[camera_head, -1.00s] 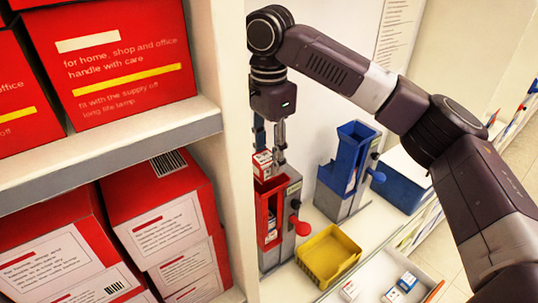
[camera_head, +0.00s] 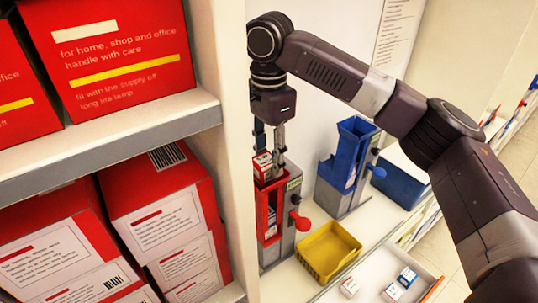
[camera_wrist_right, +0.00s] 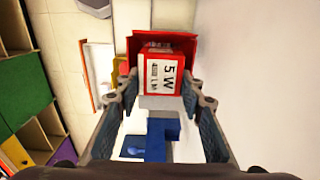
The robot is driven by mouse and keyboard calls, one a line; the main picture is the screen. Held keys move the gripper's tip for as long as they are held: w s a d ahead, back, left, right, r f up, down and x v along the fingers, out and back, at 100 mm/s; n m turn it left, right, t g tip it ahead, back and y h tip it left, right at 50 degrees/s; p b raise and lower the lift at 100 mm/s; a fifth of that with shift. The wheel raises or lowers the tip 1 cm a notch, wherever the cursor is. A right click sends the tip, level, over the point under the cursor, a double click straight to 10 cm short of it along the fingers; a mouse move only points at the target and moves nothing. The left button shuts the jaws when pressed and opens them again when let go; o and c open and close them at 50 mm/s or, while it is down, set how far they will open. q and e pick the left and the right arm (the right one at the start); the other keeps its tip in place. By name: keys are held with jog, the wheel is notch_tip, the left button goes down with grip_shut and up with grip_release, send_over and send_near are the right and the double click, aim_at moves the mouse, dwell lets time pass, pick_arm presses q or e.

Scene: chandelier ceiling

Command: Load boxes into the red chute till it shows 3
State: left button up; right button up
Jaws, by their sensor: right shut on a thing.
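My right gripper (camera_head: 271,158) is shut on a small red and white box (camera_head: 262,165) at the top mouth of the red chute (camera_head: 262,208). In the right wrist view the box (camera_wrist_right: 166,72) reads "5 W" and sits between the fingers (camera_wrist_right: 165,98), against the red chute mouth (camera_wrist_right: 185,43). How deep it sits in the mouth is unclear. White-labelled boxes show through the chute's front opening. A small green label or display (camera_head: 294,184) is on its grey side, too small to read. My left gripper is not in view.
A blue chute (camera_head: 350,150) and a blue bin (camera_head: 397,180) stand to the right. A yellow tray (camera_head: 328,253) is in front, empty. A pale tray (camera_head: 378,275) holds a few small boxes. A shelf of large red cartons (camera_head: 110,60) fills the left.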

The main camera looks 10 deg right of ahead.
jog(key=shift+f, duration=0.85)
jog(key=o, duration=1.2)
jog(key=shift+o, duration=0.2)
notch_tip(320, 180, up, 6)
jog(key=p, duration=0.7)
jog(key=shift+r, duration=1)
